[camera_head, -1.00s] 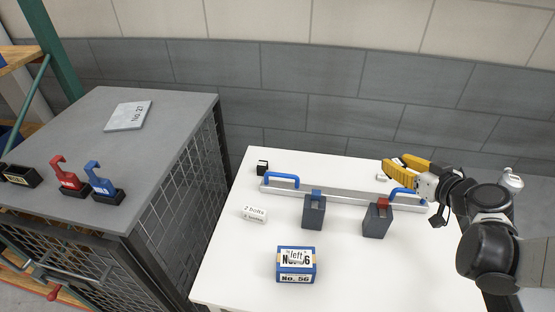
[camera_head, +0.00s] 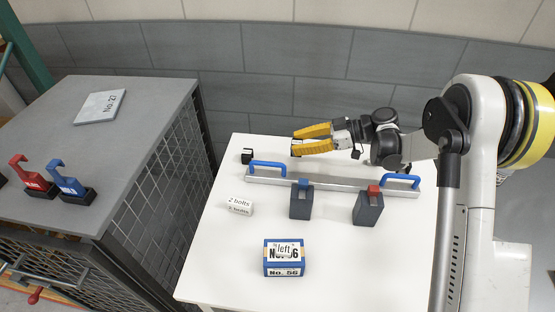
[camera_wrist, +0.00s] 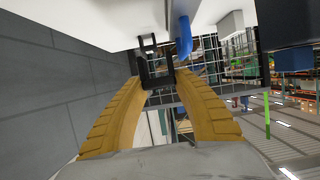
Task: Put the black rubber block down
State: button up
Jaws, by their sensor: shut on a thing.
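My gripper (camera_head: 295,142) has yellow fingers and is above the back of the white table (camera_head: 215,265), behind the long bar, pointing left. In the wrist view my gripper (camera_wrist: 163,78) has a black shape between its fingertips, which I take as the black rubber block (camera_wrist: 160,77). Its outline merges with a black piece behind it, so its edges are unclear.
A pale bar (camera_head: 335,189) with blue handles lies across the table. Two dark grey blocks, one with a blue top (camera_head: 301,203) and one with a red top (camera_head: 368,208), stand before it. A blue box (camera_head: 284,258) is in front. A grey-topped cage (camera_head: 150,110) stands left.

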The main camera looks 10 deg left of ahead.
jog(key=a+f, duration=0.1)
jog(key=a, duration=0.1)
jog(key=w+a+f+b, duration=0.1)
jog(key=a+f, duration=0.1)
jog(key=w+a+f, duration=0.1)
jog(key=a, duration=0.1)
jog(key=shift+a+f+b, duration=0.15)
jog(key=shift+a+b, duration=0.1)
jog(key=shift+b, duration=0.1)
jog(key=shift+f+b, duration=0.85)
jog(key=shift+f, duration=1.05)
jog(key=shift+f, duration=0.2)
jog(key=o, duration=1.1)
jog(key=shift+c, duration=0.2)
jog(key=shift+r, duration=0.15)
